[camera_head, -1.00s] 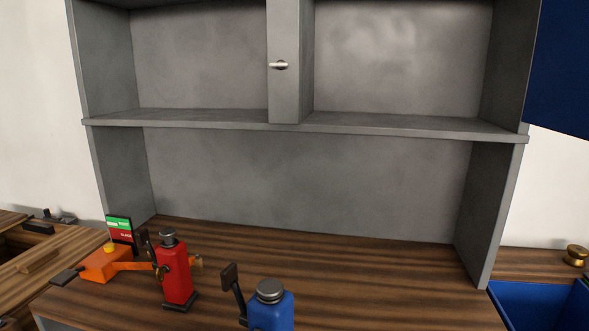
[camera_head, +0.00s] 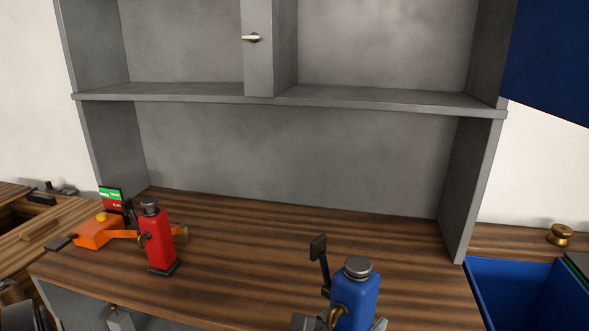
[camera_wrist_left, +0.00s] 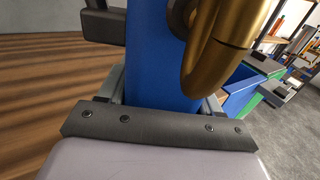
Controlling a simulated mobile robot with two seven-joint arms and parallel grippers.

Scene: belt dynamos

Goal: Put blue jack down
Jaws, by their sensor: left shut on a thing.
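The blue jack (camera_head: 358,295) is upright at the lower middle right of the head view, with a grey cap and a dark lever on its left. My left gripper (camera_head: 340,324) is shut on its body; grey finger parts show on both sides at the bottom edge. In the left wrist view the blue body (camera_wrist_left: 158,60) stands between the fingers (camera_wrist_left: 162,98), with a brass hook in front. The jack's base is hidden, so I cannot tell if it touches the wooden top (camera_head: 230,260). My right gripper is not in view.
A grey shelf unit (camera_head: 290,150) rises behind. A blue bin (camera_head: 510,290) lies right. The middle top is clear.

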